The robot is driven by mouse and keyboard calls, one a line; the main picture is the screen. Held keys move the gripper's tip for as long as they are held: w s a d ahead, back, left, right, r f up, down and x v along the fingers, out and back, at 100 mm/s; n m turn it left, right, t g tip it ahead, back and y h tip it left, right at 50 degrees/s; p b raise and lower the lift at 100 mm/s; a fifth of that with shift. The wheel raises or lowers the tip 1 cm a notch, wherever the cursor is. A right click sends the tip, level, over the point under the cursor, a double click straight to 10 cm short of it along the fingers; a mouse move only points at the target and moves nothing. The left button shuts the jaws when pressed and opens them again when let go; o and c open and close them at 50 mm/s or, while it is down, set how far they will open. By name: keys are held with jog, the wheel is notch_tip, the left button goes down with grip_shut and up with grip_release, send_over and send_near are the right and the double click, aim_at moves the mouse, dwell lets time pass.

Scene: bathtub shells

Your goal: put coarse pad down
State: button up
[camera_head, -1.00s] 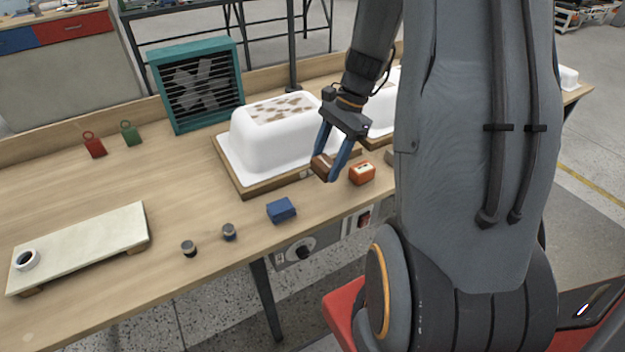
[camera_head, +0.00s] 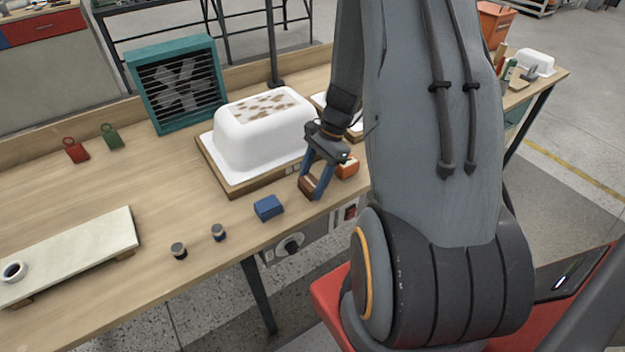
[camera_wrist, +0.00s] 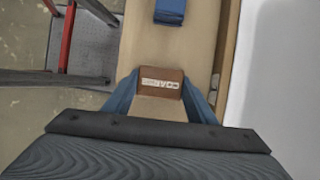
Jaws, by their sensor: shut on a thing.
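The coarse pad (camera_head: 306,187) is a brown block near the table's front edge, between the blue block and the orange block. In the wrist view the coarse pad (camera_wrist: 161,80) shows a pale label, partly legible as "COARSE". My gripper (camera_head: 316,190) is shut on it, with blue fingers on its two sides; the gripper (camera_wrist: 160,98) also shows in the wrist view. The pad is low over the wooden table (camera_head: 100,190). I cannot tell whether its underside touches the wood.
A blue block (camera_head: 268,208) lies just left of the pad, an orange block (camera_head: 348,168) just right. A white tub shell (camera_head: 255,145) on a wooden base stands behind. The table's front edge is close.

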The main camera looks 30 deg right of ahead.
jog(key=shift+f, duration=0.4)
